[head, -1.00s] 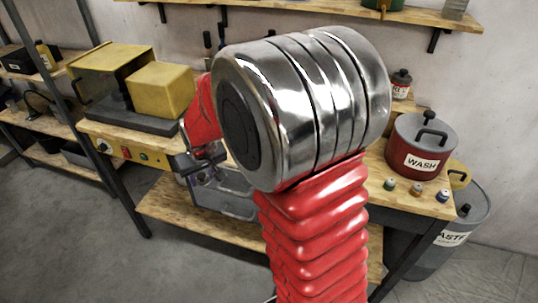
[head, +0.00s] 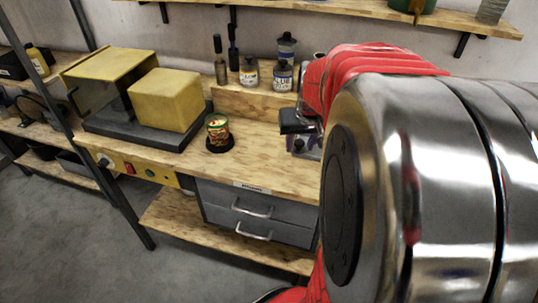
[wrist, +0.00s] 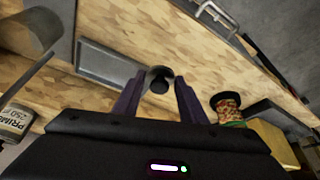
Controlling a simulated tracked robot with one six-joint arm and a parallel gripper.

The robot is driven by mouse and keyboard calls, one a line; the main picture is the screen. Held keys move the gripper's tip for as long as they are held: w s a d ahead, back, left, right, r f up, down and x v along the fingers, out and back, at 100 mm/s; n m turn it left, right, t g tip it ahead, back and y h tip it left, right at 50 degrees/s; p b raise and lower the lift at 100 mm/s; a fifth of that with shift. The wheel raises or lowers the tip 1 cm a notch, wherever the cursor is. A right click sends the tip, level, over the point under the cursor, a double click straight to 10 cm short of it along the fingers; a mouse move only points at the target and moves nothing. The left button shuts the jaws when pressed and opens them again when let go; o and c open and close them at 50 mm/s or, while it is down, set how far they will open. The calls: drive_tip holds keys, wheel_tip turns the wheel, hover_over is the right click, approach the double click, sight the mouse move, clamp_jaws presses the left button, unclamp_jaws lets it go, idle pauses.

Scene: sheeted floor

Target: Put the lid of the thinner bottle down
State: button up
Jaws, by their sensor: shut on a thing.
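In the wrist view my gripper (wrist: 160,80) has its two purple fingers on either side of a small round grey and dark piece, which looks like the lid (wrist: 160,72). They are shut on it, above the wooden bench top. In the head view my gripper is only partly seen beyond my arm, over the bench; the lid is not clear there. Small bottles with labels (head: 283,76) (head: 249,74) stand on the raised back ledge. I cannot tell which one is the thinner bottle. A labelled PRIMER container (wrist: 14,120) is at the left of the wrist view.
A colourful can (head: 218,131) stands on a black round base on the bench (head: 260,160), left of my gripper. A yellow block (head: 165,100) is farther left. Grey drawers (head: 255,215) sit below. Bare wood lies between can and gripper. My arm hides the right side.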

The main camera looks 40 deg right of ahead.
idle(0.3)
drive_tip(key=shift+a+f, duration=0.1)
drive_tip(key=shift+f, duration=0.15)
wheel_tip(320, 180, down, 6)
drive_tip(key=shift+w+r, duration=0.1)
drive_tip(key=shift+r, duration=0.05)
drive_tip(key=shift+f, duration=1.9)
drive_tip(key=o, duration=1)
